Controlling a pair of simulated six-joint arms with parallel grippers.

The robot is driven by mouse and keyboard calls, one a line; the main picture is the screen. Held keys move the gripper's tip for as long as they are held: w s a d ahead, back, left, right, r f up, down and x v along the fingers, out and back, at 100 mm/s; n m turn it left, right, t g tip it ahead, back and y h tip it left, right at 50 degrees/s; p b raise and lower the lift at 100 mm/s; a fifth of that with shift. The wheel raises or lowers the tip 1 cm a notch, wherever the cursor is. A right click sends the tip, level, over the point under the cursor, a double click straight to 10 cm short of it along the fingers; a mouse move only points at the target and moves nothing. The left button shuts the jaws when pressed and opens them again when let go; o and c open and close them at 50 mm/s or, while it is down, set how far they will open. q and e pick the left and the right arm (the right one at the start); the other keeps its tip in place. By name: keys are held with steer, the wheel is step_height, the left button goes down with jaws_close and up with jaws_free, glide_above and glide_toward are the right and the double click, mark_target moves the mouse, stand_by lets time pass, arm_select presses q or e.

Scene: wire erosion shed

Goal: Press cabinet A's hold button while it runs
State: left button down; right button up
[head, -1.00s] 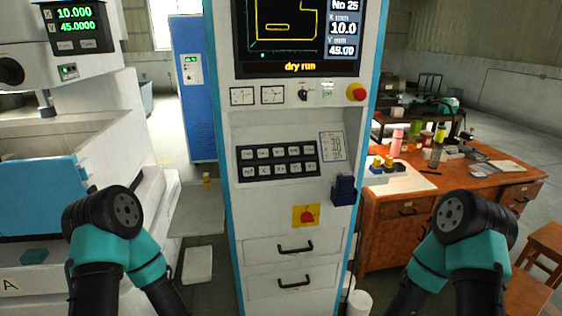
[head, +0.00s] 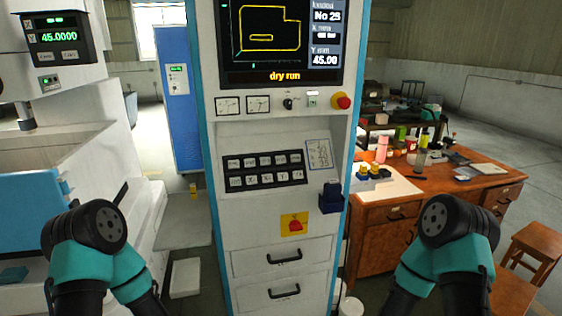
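The tall white cabinet (head: 270,215) with blue edges stands in the middle of the head view. Its screen (head: 280,40) reads "dry run". Below are two gauges, a black knob (head: 288,103), a small pale switch with a green mark (head: 312,100) and a red mushroom button (head: 341,101). A black keypad (head: 263,170) has two rows of keys; I cannot read which one is hold. My two teal and black arms are raised at lower left and lower right, away from the cabinet. No gripper fingers show.
A white machine (head: 60,150) with a small readout (head: 58,38) fills the left. A blue unit (head: 180,95) stands behind. At right is a cluttered wooden desk (head: 400,200) with a stool (head: 537,245). A dark blue holder (head: 331,198) sticks out at the cabinet's right edge.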

jaws_close()
stand_by(1.5)
